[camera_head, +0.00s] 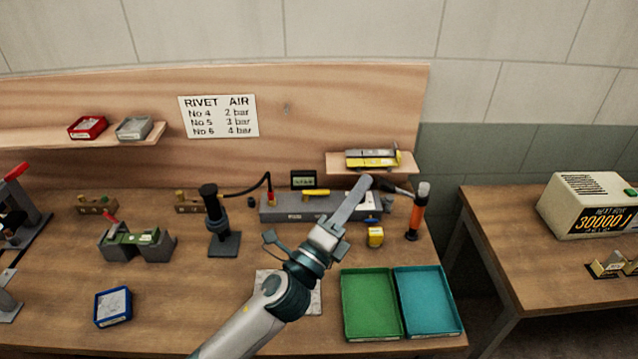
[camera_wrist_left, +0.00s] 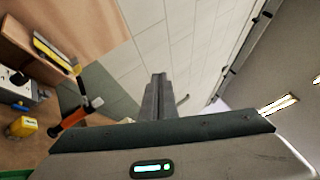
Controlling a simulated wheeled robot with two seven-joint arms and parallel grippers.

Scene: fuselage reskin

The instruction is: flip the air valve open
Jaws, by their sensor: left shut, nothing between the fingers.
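A long grey air block (camera_head: 290,208) sits at the back of the bench. A yellow lever (camera_head: 316,192) lies roughly flat along its top, and a red upright part (camera_head: 269,188) stands near its left end. I cannot tell for sure which of these is the air valve's handle. My left gripper (camera_head: 364,183) is shut and empty, its fingers in front of the block's right part and hiding some of it. In the left wrist view the shut fingers (camera_wrist_left: 158,98) point towards the wall, with nothing between them. My right gripper is not in view.
A small gauge display (camera_head: 303,179) stands behind the block. An orange tool (camera_head: 417,212) and a yellow box (camera_head: 375,237) stand to the right. Green (camera_head: 345,327) and teal (camera_head: 455,318) trays lie in front. A shelf (camera_head: 335,170) with a yellow tool hangs above.

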